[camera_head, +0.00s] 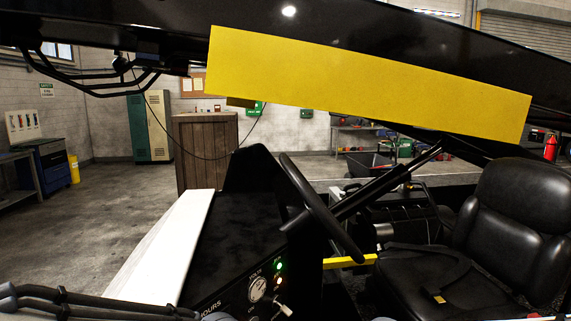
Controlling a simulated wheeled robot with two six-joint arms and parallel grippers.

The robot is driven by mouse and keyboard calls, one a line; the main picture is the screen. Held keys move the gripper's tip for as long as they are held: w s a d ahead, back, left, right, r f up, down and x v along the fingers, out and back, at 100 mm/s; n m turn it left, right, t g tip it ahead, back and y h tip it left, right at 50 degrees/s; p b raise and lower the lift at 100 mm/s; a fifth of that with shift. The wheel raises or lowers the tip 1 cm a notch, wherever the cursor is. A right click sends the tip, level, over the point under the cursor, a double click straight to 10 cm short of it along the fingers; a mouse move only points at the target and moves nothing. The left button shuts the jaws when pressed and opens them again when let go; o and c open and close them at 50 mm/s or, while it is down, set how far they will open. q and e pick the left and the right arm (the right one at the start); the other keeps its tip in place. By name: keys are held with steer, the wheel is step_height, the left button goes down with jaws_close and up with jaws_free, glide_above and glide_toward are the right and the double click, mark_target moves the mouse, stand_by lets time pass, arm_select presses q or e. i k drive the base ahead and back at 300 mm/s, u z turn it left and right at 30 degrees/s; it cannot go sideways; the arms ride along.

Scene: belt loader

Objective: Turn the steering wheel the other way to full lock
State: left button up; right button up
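The black steering wheel (322,212) shows nearly edge-on at the middle of the head view, tilted between the dashboard and the seat. Its spokes are mostly hidden in dark shadow, so its turn angle cannot be read. Neither of my grippers is in view, and nothing is seen touching the wheel rim.
A black seat (520,215) stands right of the wheel. A large black boom with a yellow panel (365,85) crosses overhead. A white ledge (165,245) runs left of the dashboard. Dark tubes (90,303) cross the lower left corner. A wooden crate (205,150) stands behind.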

mark_target(320, 212)
steer(key=k, duration=0.45)
steer(key=z, duration=0.85)
steer(key=i, duration=0.9)
steer(key=u, duration=0.35)
